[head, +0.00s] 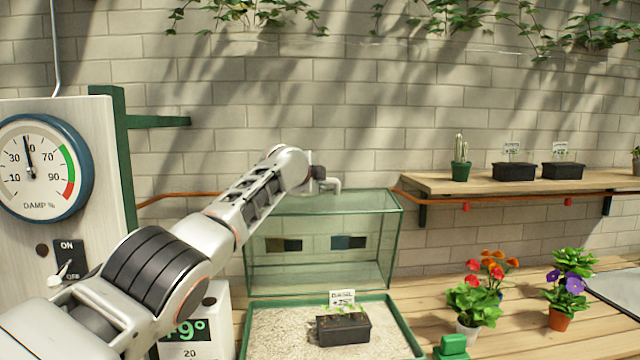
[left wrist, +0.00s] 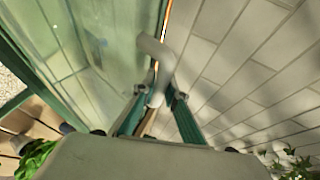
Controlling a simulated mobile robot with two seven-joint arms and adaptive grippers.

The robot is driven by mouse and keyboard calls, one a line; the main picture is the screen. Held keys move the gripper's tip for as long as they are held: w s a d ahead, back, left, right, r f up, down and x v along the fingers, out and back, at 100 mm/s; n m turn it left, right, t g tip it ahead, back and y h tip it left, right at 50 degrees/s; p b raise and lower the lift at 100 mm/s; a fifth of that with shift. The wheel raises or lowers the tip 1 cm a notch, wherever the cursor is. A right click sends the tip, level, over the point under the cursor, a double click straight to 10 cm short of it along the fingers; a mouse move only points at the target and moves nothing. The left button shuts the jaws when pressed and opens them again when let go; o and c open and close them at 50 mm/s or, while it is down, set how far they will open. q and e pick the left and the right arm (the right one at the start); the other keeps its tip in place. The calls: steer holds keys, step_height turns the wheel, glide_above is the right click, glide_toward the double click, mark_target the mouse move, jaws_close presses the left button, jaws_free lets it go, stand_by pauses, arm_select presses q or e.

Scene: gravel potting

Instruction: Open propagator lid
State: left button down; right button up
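The propagator's clear lid (head: 320,262), a glass box with green edges, stands raised and tipped up behind its green-rimmed base (head: 405,330). The base is uncovered and holds pale gravel and a black pot (head: 343,330) with seedlings and a label. My left gripper (head: 322,180) is at the lid's top edge, at a pale handle (head: 335,184). In the left wrist view its two green fingers (left wrist: 158,98) close around the handle (left wrist: 158,55), with the glass (left wrist: 100,50) to the left. My right gripper is not in view.
A damp gauge (head: 40,168) and an on/off switch (head: 66,265) are on a panel at left. Flowering pots (head: 475,300) stand right of the base. A wall shelf (head: 520,184) holds a cactus and black pots. A copper pipe runs along the wall behind the lid.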

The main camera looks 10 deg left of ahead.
arm_select(q)
steer(key=c, duration=2)
jaws_free()
steer(key=shift+s+a+r, duration=0.2)
steer(key=shift+s+r, duration=0.1)
steer(key=shift+s, duration=0.2)
steer(key=shift+s+r, duration=0.1)
steer(key=shift+s, duration=0.65)
steer(key=shift+v, duration=4.75)
